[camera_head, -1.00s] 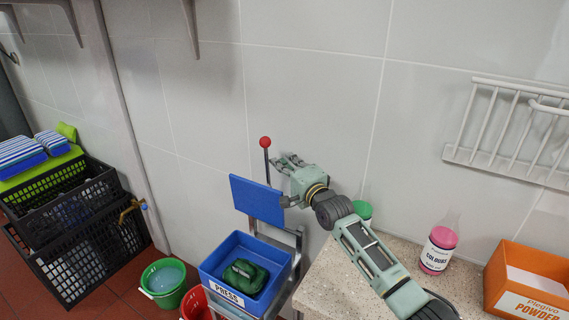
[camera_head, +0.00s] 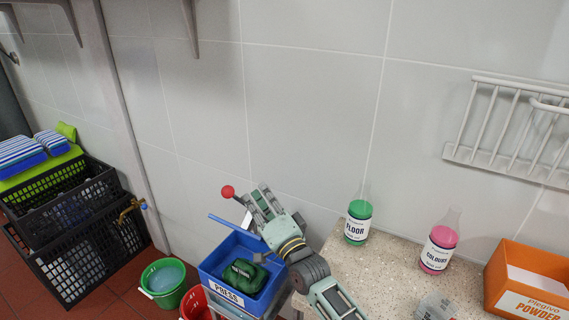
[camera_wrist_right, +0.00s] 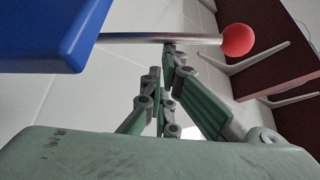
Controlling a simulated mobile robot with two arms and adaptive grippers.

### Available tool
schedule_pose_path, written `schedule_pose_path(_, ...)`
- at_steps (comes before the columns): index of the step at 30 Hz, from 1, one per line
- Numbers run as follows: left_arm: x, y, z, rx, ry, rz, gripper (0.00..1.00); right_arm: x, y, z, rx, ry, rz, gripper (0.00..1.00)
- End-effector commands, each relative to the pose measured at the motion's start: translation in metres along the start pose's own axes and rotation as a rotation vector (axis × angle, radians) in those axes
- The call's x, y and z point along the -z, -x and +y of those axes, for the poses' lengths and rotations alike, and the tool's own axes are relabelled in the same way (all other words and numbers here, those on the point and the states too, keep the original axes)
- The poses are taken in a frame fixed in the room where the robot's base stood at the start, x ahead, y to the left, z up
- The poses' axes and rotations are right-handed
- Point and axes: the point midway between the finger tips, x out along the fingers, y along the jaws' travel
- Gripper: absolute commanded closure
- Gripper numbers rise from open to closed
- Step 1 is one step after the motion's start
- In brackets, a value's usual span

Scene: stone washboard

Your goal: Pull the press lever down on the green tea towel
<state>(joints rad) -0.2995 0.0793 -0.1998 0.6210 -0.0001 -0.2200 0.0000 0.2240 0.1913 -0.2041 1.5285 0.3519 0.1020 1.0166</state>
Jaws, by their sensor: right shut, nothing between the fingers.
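The crumpled green tea towel (camera_head: 244,275) lies in the tub, below the plate with a gap visible. My right gripper (camera_head: 258,202) is shut and empty, just right of the ball, at the lever. In the right wrist view the rod (camera_wrist_right: 140,38) crosses over the fingertips (camera_wrist_right: 170,52), between plate and ball; I cannot tell whether they touch. My left gripper is out of view.
A stone counter right of the press carries a green floor bottle (camera_head: 357,222), a pink colours bottle (camera_head: 438,248) and an orange powder box (camera_head: 527,283). A green bucket (camera_head: 164,282) and red bucket (camera_head: 195,303) stand left. Black crates (camera_head: 90,255) are farther left. The tiled wall is behind.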

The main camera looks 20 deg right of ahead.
Motion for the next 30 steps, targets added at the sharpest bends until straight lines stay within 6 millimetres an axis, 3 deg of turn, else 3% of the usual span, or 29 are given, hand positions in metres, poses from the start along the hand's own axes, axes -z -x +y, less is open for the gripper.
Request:
schedule_pose_path(6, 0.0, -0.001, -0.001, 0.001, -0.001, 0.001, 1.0, -0.032, 0.018, 0.004, -0.001, -0.005, -0.002, 1.0)
schedule_pose_path(12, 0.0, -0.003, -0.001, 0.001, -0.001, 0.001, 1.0, -0.048, 0.028, 0.008, -0.001, -0.004, -0.002, 1.0)
schedule_pose_path(30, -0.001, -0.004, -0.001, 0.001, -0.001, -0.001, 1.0, -0.055, 0.032, 0.011, -0.002, -0.003, -0.003, 1.0)
